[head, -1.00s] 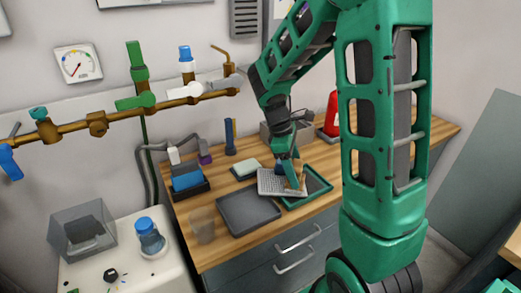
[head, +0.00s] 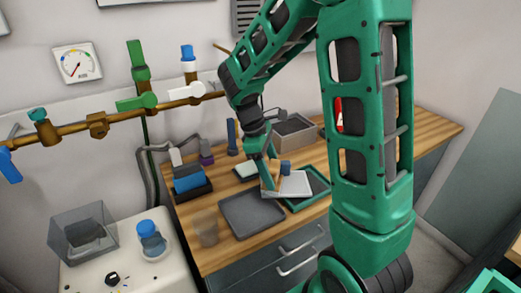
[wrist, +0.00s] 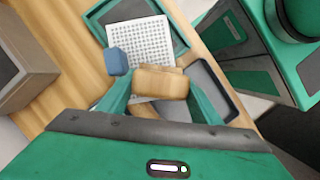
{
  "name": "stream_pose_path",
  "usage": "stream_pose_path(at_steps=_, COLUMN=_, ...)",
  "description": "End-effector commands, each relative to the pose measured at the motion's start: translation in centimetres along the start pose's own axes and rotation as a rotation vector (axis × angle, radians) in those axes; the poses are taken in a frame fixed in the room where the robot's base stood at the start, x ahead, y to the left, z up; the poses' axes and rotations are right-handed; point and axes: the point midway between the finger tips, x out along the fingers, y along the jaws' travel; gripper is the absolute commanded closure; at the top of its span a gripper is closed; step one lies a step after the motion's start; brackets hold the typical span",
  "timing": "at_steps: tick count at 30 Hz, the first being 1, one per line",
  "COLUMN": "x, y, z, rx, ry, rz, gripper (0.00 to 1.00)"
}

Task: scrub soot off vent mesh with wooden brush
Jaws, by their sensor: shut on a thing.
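My gripper (wrist: 161,100) is shut on the wooden brush (wrist: 160,83), a pale brown block between its green fingers. In the head view my gripper (head: 269,182) is at the left edge of the vent mesh (head: 296,184). In the wrist view the light grey, perforated mesh (wrist: 143,42) lies partly over the green tray, and the brush covers its near part. I cannot tell whether the bristles touch it. No dark soot is clear on the visible part. A small blue block (wrist: 116,62) shows at the mesh's left edge; it also shows in the head view (head: 285,167).
The green tray (wrist: 181,40) and a dark grey tray (head: 250,213) flank the mesh on the wooden bench. A grey box (head: 295,133) stands behind. A clear cup (head: 207,230), a pale sponge (head: 246,169) and a blue sponge holder (head: 188,183) are left.

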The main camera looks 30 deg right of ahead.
Motion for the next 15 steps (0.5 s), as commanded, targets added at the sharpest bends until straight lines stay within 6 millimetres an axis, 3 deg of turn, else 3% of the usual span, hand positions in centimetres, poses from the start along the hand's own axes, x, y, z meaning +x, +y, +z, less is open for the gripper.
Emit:
stream_pose_path(at_steps=8, x=-0.8, y=-0.7, z=-0.8, rx=0.007, ry=0.001, rz=0.000, gripper=0.77)
stream_pose_path(at_steps=9, x=-2.0, y=-0.7, z=-0.4, rx=0.009, ry=0.004, rz=0.003, gripper=0.77)
stream_pose_path(at_steps=15, x=-3.6, y=-0.7, z=0.2, rx=0.007, ry=0.003, rz=0.000, gripper=0.77)
